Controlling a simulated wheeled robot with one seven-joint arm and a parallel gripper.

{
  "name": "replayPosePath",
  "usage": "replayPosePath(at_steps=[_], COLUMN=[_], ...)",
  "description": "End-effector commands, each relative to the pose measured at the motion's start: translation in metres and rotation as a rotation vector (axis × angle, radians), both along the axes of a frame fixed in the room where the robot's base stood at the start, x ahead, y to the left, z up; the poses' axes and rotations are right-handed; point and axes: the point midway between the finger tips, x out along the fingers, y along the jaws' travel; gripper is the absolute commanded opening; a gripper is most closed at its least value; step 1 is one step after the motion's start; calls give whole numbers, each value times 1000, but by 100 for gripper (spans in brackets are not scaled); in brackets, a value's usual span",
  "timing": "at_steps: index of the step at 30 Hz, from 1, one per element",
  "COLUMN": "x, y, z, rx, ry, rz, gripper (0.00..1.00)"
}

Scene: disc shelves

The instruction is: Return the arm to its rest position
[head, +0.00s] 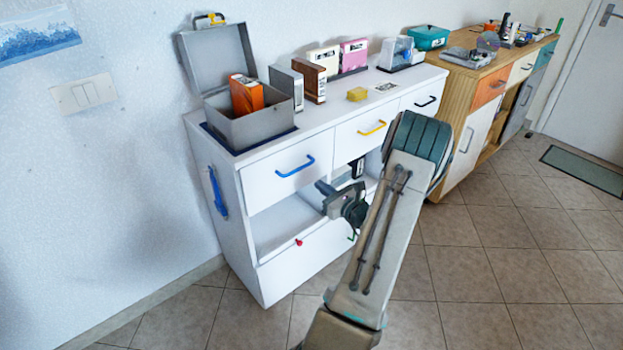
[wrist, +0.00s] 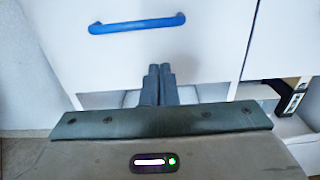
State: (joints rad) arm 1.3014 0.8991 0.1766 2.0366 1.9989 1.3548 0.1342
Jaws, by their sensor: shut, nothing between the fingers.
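My arm reaches up across the middle of the head view, in front of the white cabinet (head: 228,198). My gripper (head: 319,186) points left toward the cabinet, near the open shelf below the blue-handled drawer (head: 280,186). In the wrist view my gripper (wrist: 159,68) has its two dark fingers together and empty, below the blue handle (wrist: 137,25). Its fingertips look apart from the drawer front, but the exact gap cannot be told.
A grey metal box (head: 262,127) with raised lid holds an orange case on the cabinet top. Several small cases stand beside it. A wooden cabinet (head: 455,85) stands to the right. Tiled floor (head: 470,270) is clear at the front right.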

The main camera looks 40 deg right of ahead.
Motion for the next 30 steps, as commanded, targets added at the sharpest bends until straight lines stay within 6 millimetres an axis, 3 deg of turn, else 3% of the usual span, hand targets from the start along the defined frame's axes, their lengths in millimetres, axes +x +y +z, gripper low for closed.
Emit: replayPosePath(at_steps=[3, 9, 22, 26, 30], x=[-26, -53, -57, -35, -4], y=[2, 5, 11, 44, 120], z=[0, -1, 3, 30, 76], rx=[1, 0, -8, -66, -204], ry=[1, 1, 6, 31, 93], rz=[-2, 2, 23, 155, 437], gripper=[0, 0, 0, 0, 0])
